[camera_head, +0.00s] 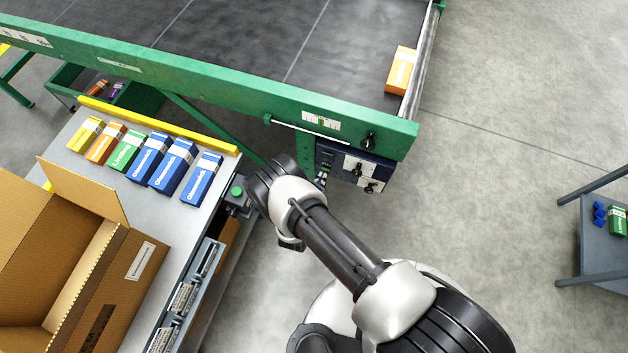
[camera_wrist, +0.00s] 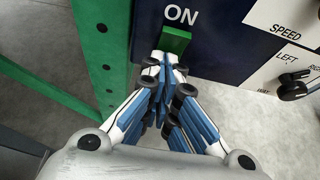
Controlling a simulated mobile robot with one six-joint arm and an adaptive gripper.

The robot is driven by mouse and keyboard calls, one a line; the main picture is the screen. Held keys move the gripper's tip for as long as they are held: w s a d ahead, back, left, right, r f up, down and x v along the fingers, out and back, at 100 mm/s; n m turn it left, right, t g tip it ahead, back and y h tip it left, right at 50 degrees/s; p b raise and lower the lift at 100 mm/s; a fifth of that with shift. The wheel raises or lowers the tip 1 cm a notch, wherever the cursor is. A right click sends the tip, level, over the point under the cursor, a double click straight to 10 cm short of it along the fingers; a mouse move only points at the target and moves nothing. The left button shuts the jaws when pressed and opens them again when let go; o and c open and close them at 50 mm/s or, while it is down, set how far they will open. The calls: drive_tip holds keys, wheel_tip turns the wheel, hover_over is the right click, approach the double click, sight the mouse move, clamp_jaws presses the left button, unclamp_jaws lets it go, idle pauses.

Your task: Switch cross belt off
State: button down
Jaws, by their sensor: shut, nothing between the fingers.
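A dark blue control panel (camera_head: 352,166) hangs under the right end of the green conveyor frame. In the wrist view the panel (camera_wrist: 222,62) bears a white "ON" label above a green switch piece (camera_wrist: 175,41). My gripper (camera_wrist: 167,76) is shut and empty, its fingertips at the lower edge of the green piece. I cannot tell whether they touch it. The fingers hide what lies below the green piece, and no "OFF" label shows. In the head view my wrist is left of and below the panel; I cannot clearly make out the fingertips there.
White plates with black knobs marked "SPEED" (camera_wrist: 284,28) and "LEFT" (camera_wrist: 292,86) sit right of the switch. A green post (camera_wrist: 103,50) stands left. A table (camera_head: 75,166) with several small boxes and an open carton (camera_head: 135,268) is at the left. An orange box (camera_head: 400,70) lies on the belt.

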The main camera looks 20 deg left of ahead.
drive_tip(key=shift+w+d+r+p, duration=0.1)
drive_tip(key=shift+d+r+p, duration=0.2)
drive_tip(key=shift+r, duration=0.2)
drive_tip(key=shift+d+r+p, duration=0.15)
drive_tip(key=shift+r+p, duration=0.1)
drive_tip(key=shift+r, duration=0.25)
drive_tip(key=shift+a, duration=0.1)
